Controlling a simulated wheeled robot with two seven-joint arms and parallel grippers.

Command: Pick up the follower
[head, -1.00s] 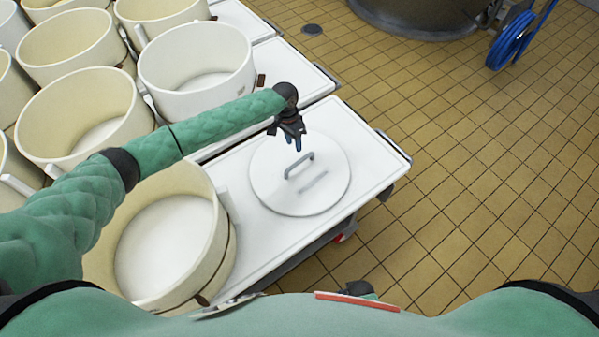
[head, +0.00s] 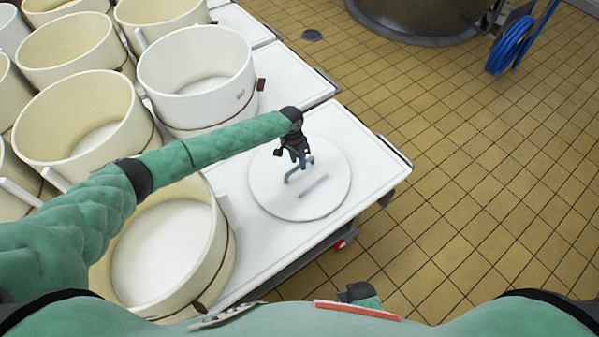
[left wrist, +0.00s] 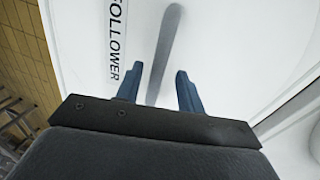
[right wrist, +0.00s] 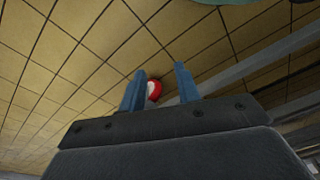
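The follower (head: 268,187) is a flat round white disc with a grey bar handle (head: 297,172), lying on a white table top (head: 352,125). The left wrist view shows the word FOLLOWER on it (left wrist: 122,30) beside the grey handle bar (left wrist: 166,50). My left gripper (head: 295,163) points down just over the handle; in the left wrist view (left wrist: 156,82) its blue fingers are apart, with the bar running between them. Whether they touch it I cannot tell. My right gripper (right wrist: 160,75) is open and empty, low over the tiled floor.
A cream round mould (head: 215,260) stands on the left end of the table. More moulds (head: 195,65) crowd the tables at the left. Tiled floor at right is clear.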

